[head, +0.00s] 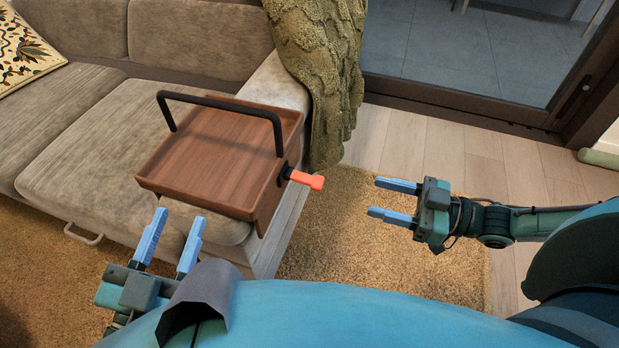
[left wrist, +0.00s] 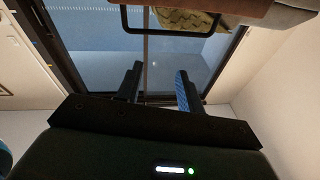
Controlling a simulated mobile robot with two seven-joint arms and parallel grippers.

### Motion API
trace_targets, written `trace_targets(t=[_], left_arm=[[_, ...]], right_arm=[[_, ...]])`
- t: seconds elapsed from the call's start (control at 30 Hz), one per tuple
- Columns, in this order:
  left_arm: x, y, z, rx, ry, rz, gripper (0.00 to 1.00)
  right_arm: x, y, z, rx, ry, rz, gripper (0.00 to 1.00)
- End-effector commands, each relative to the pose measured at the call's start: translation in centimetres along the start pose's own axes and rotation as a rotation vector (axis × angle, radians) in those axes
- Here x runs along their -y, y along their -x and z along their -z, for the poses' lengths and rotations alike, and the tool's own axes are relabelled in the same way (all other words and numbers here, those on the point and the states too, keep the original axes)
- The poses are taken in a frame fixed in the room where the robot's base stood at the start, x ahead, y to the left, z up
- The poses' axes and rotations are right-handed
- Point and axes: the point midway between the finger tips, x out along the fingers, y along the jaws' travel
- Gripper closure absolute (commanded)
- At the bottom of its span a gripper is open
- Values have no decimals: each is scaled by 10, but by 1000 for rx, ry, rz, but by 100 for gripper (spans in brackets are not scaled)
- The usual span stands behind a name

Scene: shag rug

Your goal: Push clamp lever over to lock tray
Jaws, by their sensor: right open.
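The wooden tray (head: 215,160) sits over the sofa's arm in the head view, with a black bar handle (head: 222,102) arching above it. The clamp lever (head: 306,180) has an orange-red grip and sticks out to the right from the tray's right side. My right gripper (head: 382,199) is open and empty, to the right of the lever and apart from it, fingers pointing left. My left gripper (head: 175,235) is open and empty in front of the tray's near edge, fingers pointing up in the picture. The left wrist view shows its two fingers (left wrist: 158,85) spread with nothing between them.
The beige sofa (head: 95,130) fills the left, with a patterned cushion (head: 22,50) on it. A green knit throw (head: 325,75) hangs over the sofa's arm behind the tray. A shag rug (head: 345,245) covers the floor below. The space between lever and right gripper is clear.

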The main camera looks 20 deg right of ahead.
Motion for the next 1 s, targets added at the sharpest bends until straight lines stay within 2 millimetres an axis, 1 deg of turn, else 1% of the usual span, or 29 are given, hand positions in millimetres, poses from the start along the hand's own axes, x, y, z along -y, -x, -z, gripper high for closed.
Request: trace_targets(t=[0.07, 0.17, 0.4, 0.6, 0.7, 0.8, 1.0], left_arm=[[0, 0, 0, -5, 3, -1, 62], [-1, 0, -1, -9, 11, -3, 62], [-3, -1, -3, -27, 44, -10, 62], [-5, -1, -4, -37, 71, -17, 62], [-4, -3, -1, -53, 65, -19, 62], [-3, -4, 1, -65, 62, -19, 62], [-3, -4, 3, -73, 62, -20, 62]], right_arm=[[-1, -6, 0, -4, 0, 0, 49], [0, -21, 0, -8, 0, 2, 49], [1, -72, -1, -8, 0, 4, 49], [2, -108, 0, -5, 0, 5, 49], [1, -120, 0, -3, 1, 3, 49], [1, -127, 0, -2, 1, 2, 49], [1, -130, 1, -1, 0, 2, 49]])
